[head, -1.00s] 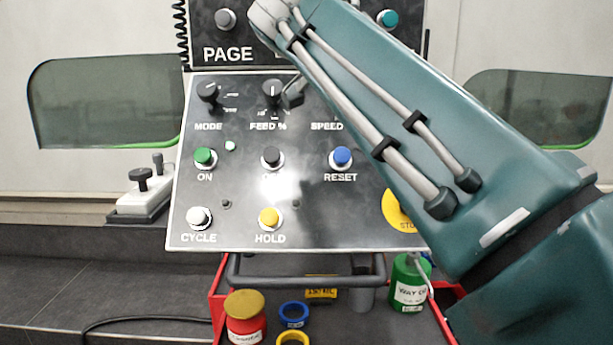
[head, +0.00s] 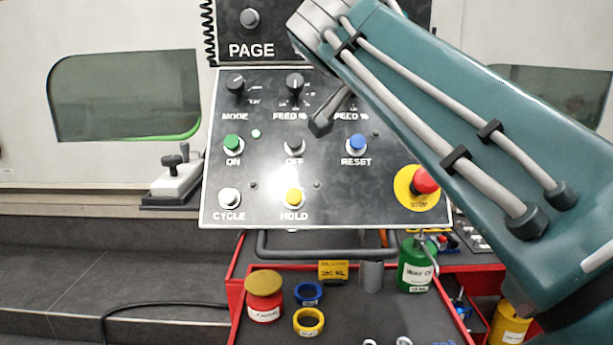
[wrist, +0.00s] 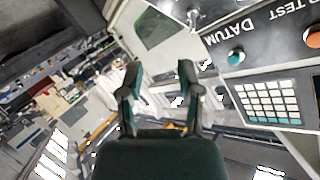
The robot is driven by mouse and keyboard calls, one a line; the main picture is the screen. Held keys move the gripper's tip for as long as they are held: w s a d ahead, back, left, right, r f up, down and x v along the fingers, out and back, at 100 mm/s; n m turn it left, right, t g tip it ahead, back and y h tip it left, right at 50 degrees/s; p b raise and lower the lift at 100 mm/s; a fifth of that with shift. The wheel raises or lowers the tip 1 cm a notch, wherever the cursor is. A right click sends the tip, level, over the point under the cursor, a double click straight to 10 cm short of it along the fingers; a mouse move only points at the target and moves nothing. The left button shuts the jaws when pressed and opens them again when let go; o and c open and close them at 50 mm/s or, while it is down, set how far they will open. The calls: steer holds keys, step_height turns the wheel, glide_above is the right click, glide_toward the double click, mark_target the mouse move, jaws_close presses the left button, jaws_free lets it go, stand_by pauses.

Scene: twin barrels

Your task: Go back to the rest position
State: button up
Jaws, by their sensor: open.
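My gripper (wrist: 158,85) is in the wrist view, its two dark fingers spread apart with nothing between them. In the head view my teal arm crosses the right side and covers part of the control panel (head: 225,180). Only a small grey piece near the arm's far end shows there, in front of the panel's upper middle; the fingers cannot be made out. The wrist view is tilted and shows a keypad (wrist: 268,102) and panel buttons to the right of the gripper, apart from it.
A red-edged cart below the panel holds a red jar (head: 264,300), blue ring (head: 308,293), yellow ring (head: 309,321) and green bottle (head: 416,268). A red stop button (head: 426,180) sits beside my arm. A grey rail (head: 325,250) runs under the panel. The floor at left holds a black cable (head: 150,306).

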steer(key=s+d+f+n+g+y, duration=0.1)
steer(key=s+f+n+g+y, duration=0.1)
steer(key=s+f+n, duration=0.2)
steer(key=s+d+f+n+g+y, duration=0.1)
steer(key=s+f, duration=0.9)
steer(key=f, duration=1.1)
steer(key=s+d+f+n+g+y, duration=0.1)
steer(key=s+f+n+g+y, duration=0.2)
steer(key=s+f+n, duration=0.4)
step_height(320, 180, down, 6)
steer(key=shift+s+f+n+y, duration=0.1)
steer(key=shift+s+n+y, duration=0.3)
steer(key=shift+n+y, duration=0.25)
